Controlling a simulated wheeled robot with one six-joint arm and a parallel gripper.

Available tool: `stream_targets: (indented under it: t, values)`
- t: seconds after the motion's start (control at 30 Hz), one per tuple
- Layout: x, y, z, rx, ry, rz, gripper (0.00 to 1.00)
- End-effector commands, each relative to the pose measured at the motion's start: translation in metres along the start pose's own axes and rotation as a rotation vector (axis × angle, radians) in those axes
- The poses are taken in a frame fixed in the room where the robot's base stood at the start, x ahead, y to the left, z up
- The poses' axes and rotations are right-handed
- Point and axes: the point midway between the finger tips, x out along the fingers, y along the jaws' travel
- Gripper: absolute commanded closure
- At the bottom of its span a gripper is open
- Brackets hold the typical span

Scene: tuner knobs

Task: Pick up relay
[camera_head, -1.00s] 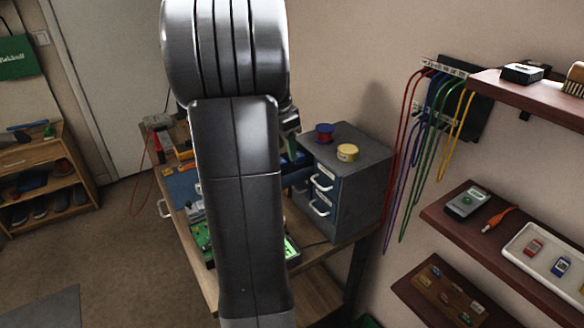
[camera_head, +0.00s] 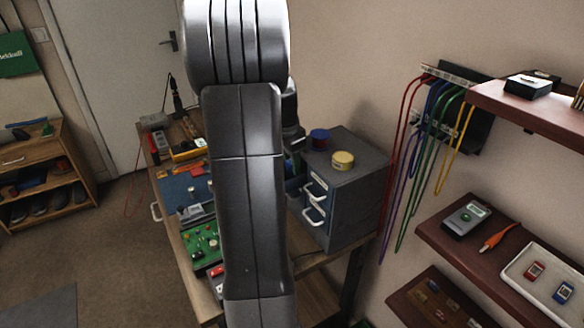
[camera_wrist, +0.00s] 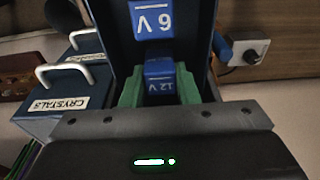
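Two blue relays show in the wrist view. The one marked 12 V (camera_wrist: 160,87) sits between the green fingertips of my gripper (camera_wrist: 160,92), one finger on each side. Whether the fingers press on it is unclear. The relay marked 6 V (camera_wrist: 151,20) is just beyond it, apart from the fingers. Both are within the dark walls of an open drawer (camera_wrist: 122,35). In the head view my arm hides most of my gripper and the relays, beside the grey drawer cabinet (camera_head: 350,200).
A drawer labelled CRYSTALS (camera_wrist: 62,104) with a white handle is beside the open drawer. A green circuit board (camera_head: 203,243) lies on the bench. Shelves (camera_head: 465,250) and hanging cables (camera_head: 425,150) are at right.

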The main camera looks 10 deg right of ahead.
Motion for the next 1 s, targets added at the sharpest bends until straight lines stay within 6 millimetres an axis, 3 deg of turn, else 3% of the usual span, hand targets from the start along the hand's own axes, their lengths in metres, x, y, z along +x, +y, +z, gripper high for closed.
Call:
stream_targets:
  t: [0.03, 0.1, 0.57, 1.0]
  values:
    - [0.0, 0.0, 0.0, 0.0, 0.0, 0.0, 0.83]
    - [0.0, 0.0, 0.0, 0.0, 0.0, 0.0, 0.95]
    - [-0.005, -0.001, -0.001, 0.001, 0.001, -0.003, 0.96]
    - [-0.003, 0.0, 0.013, -0.004, 0.218, 0.0, 0.96]
